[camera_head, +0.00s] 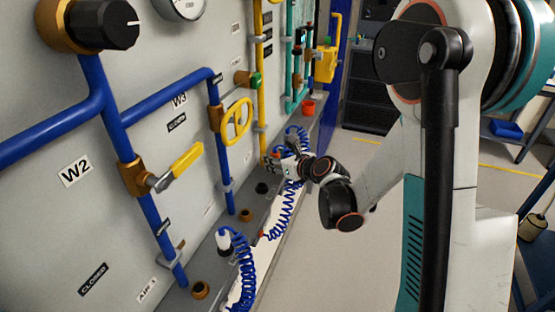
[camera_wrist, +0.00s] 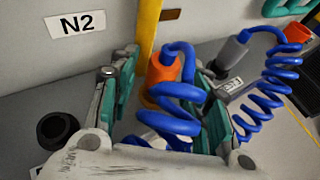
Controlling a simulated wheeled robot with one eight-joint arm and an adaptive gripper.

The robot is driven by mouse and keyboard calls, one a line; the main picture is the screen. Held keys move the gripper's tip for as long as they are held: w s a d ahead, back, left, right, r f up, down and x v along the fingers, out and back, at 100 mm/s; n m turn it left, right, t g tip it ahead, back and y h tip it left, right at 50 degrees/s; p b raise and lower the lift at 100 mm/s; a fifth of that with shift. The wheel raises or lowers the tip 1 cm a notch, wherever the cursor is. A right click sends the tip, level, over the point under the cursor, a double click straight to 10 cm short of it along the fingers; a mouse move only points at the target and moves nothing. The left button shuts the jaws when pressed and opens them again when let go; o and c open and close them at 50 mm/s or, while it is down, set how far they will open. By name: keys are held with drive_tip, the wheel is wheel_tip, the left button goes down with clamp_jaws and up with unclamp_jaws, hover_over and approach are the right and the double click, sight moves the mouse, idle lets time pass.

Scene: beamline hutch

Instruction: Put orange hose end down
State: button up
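The orange hose end (camera_wrist: 163,70) stands between my gripper's fingers in the wrist view, with a blue coiled hose (camera_wrist: 170,118) running from its top. A brass-coloured ring (camera_wrist: 150,99) shows at its foot; whether it is seated in it is hard to tell. My gripper (camera_wrist: 165,78) has its teal-padded fingers apart, one on each side of the orange end, with visible gaps. In the head view my gripper (camera_head: 284,160) is low beside the panel, and it mostly hides the orange end.
A grey hose end (camera_wrist: 233,48) with its own blue coil stands to the right in the wrist view. A black socket (camera_wrist: 57,129) is at left, below the N2 label (camera_wrist: 77,23). The yellow pipe (camera_wrist: 148,25) rises behind. A white-ended hose (camera_head: 224,239) stands nearer on the ledge.

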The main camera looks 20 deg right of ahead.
drive_tip(key=shift+r, duration=0.1)
drive_tip(key=shift+r+p, duration=0.65)
drive_tip(key=shift+p, duration=0.15)
drive_tip(key=p+v, duration=0.3)
drive_tip(key=v, duration=0.8)
drive_tip(key=shift+s, duration=0.45)
drive_tip(key=shift+d+r, duration=0.1)
